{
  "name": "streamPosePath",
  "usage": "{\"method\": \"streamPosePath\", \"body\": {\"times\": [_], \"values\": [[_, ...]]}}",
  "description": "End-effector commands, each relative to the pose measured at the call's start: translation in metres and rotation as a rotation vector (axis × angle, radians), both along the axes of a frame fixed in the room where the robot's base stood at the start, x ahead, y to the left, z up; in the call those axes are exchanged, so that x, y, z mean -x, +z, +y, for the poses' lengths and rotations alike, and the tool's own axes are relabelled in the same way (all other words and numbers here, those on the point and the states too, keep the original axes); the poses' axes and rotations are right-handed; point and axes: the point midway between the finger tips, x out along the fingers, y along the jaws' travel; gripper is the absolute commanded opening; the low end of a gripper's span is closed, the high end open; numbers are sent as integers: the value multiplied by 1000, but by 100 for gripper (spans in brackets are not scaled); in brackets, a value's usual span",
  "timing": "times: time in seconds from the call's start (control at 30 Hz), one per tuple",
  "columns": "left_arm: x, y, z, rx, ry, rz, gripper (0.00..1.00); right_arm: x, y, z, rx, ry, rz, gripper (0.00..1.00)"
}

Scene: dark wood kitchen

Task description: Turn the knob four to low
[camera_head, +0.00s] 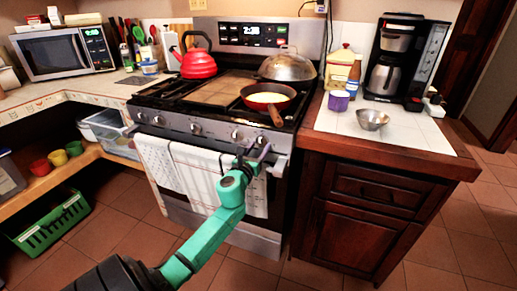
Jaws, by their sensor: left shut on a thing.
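The stove (215,130) has a front panel with a row of several round silver knobs. One knob (195,129) shows clearly near the middle of the row, and two more sit to its left. My left gripper (252,152) reaches up from below to the right end of the panel. It is shut on a knob there, and its fingers hide much of that knob. I cannot read the knob's setting or any marks around it. My right gripper is not in view.
White towels (190,172) hang from the oven handle just below my gripper. A frying pan (268,98) with its handle toward the front, a red kettle (198,62) and a domed lid (288,66) are on the stove. A counter with a metal bowl (372,120) stands to the right.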

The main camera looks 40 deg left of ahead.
Motion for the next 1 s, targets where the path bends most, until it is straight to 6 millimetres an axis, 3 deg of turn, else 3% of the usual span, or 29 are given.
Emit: {"method": "streamPosePath", "body": {"times": [1.0], "values": [[-1, 2, -4, 846, 1, -294, 3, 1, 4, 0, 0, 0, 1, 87]]}}
